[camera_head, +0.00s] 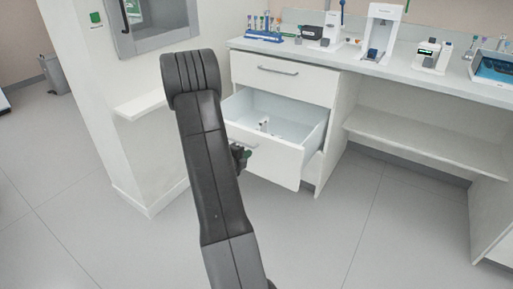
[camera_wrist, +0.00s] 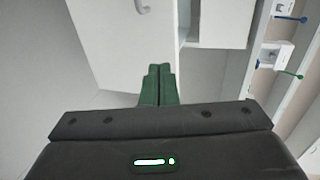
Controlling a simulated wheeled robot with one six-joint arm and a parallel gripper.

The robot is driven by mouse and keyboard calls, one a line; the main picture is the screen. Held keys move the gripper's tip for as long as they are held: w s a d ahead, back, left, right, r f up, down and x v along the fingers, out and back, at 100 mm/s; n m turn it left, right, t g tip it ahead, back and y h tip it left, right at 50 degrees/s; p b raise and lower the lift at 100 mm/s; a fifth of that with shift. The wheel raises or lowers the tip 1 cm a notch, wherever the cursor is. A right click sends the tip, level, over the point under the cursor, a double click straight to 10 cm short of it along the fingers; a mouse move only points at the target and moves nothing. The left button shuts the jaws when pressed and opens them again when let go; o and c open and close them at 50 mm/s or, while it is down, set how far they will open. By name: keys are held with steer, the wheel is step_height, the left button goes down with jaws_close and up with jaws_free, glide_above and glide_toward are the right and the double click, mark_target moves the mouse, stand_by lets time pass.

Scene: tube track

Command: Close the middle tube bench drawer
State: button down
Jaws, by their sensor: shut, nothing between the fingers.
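The tube bench drawer below the top one is pulled open in the head view; its white front (camera_head: 277,164) stands out from the bench and its pale interior shows. A small white item (camera_head: 263,122) lies inside. My gripper (camera_head: 241,155) is at the left part of this drawer front, partly hidden by my dark arm. In the wrist view, my green fingers (camera_wrist: 157,84) are together, empty, pointing towards a large white panel (camera_wrist: 105,45). A grey handle (camera_wrist: 142,6) shows at the top edge of that view. I cannot tell whether the fingertips touch the panel.
The top drawer (camera_head: 284,78) is shut. The bench top (camera_head: 400,74) carries a blue tube rack (camera_head: 263,36), white devices (camera_head: 381,35) and a blue-lined tray (camera_head: 494,67). An open shelf (camera_head: 430,146) is to the right. A white wall unit (camera_head: 85,95) stands left; grey floor is clear in front.

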mark_target(268, 141)
steer(key=x, duration=0.8)
steer(key=r+b+x, duration=0.1)
steer(key=x, duration=0.4)
steer(key=shift+w+d, duration=0.1)
